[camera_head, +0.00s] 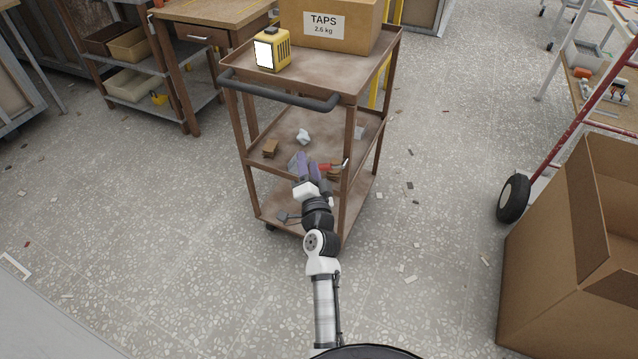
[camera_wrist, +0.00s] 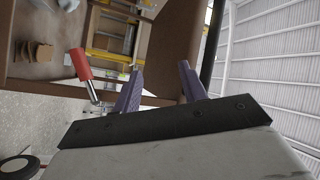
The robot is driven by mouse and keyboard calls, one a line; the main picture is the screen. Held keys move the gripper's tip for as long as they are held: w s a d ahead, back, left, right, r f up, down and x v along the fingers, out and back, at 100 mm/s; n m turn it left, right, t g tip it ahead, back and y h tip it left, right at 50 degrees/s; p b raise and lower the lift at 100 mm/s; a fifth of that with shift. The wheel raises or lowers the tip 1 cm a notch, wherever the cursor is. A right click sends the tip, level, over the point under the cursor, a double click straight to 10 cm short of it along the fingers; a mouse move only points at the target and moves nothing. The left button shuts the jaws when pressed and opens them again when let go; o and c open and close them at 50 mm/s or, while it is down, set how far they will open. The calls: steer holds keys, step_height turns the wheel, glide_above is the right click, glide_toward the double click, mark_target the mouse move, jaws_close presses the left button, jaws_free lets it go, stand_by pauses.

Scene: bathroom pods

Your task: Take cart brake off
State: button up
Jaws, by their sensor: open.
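The cart (camera_head: 330,138) is a brown three-shelf trolley with a dark push handle (camera_head: 290,97) on its near side. A lever with a red grip and a metal rod, likely the brake (camera_head: 326,167), shows at the cart's right near post; in the wrist view the red grip (camera_wrist: 80,64) is left of my fingers. My gripper (camera_head: 304,163) has purple fingers and reaches to the cart's near side, by the middle shelf. In the wrist view my gripper (camera_wrist: 160,82) is open, its fingers apart with nothing between them. The red grip is outside the fingers.
A TAPS box (camera_head: 335,28) and a yellow lamp (camera_head: 272,50) stand on the cart's top. A large open cardboard box (camera_head: 555,250) and a hand truck wheel (camera_head: 513,199) are at right. A workbench (camera_head: 215,18) stands behind left. The left floor is mostly clear, with small debris.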

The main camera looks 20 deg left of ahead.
steer(key=s+a+r+n+y+b, duration=0.1)
steer(key=s+a+r+n+y, duration=0.1)
steer(key=r, duration=0.6)
steer(key=s+a+r+n+t+y+b, duration=0.1)
steer(key=s+a+r+n+y, duration=0.1)
steer(key=r, duration=0.6)
steer(key=shift+s+a+r+n+y, duration=0.15)
steer(key=shift+s+a+n+y, duration=0.25)
steer(key=shift+s+a+n, duration=0.65)
steer(key=shift+w+a+m, duration=0.15)
steer(key=shift+a+m, duration=0.05)
steer(key=shift+m, duration=0.25)
steer(key=shift+c, duration=0.4)
